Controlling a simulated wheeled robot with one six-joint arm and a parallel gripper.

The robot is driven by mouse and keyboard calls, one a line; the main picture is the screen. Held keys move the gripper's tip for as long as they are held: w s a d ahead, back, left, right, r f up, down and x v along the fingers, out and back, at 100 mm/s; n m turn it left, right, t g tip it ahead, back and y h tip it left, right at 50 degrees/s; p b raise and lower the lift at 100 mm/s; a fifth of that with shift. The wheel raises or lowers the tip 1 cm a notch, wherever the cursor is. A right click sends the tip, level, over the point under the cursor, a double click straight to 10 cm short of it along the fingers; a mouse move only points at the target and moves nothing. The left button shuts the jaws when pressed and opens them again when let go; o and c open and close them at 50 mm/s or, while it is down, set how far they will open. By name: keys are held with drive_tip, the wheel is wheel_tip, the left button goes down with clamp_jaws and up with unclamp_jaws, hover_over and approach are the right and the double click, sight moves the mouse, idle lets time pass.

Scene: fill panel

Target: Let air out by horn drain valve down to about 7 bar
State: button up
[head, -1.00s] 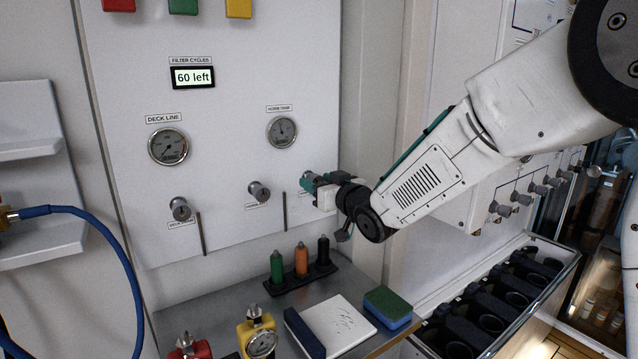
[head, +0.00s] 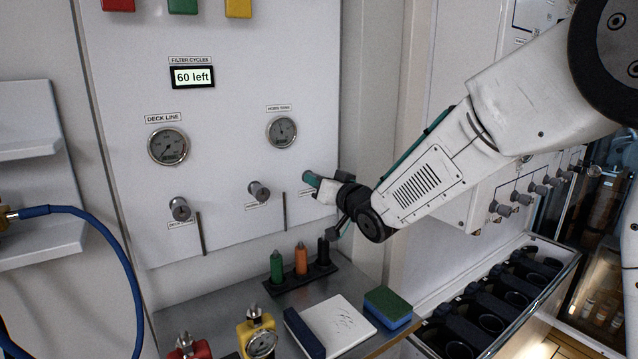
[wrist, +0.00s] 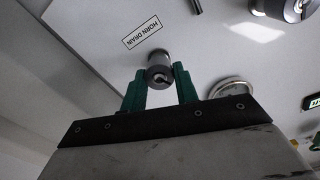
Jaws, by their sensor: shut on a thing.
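The horn drain valve (wrist: 159,62) is a grey round knob beside a HORN DRAIN label in the wrist view. My gripper (wrist: 160,80) has its green fingers shut on it, one on each side. The horn tank gauge (head: 281,132) is a round dial above and left of my gripper. Its needle is too small to read surely. The gauge also shows at a steep angle in the wrist view (wrist: 232,88).
The deck line gauge (head: 168,147) and two other grey knobs, one at the left (head: 180,208) and one in the middle (head: 259,191), are on the panel. Green, orange and black bottles (head: 301,260) stand on the shelf below my gripper. A sponge (head: 388,306) lies at its right edge.

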drive_tip(key=m, duration=0.4)
drive_tip(key=shift+f+m, duration=0.1)
drive_tip(key=shift+m, duration=0.6)
drive_tip(key=o, duration=1)
drive_tip(key=shift+s, duration=0.1)
drive_tip(key=shift+d, duration=0.1)
drive_tip(key=v, duration=0.7)
drive_tip(key=shift+s+d, duration=0.15)
drive_tip(key=shift+s, duration=0.15)
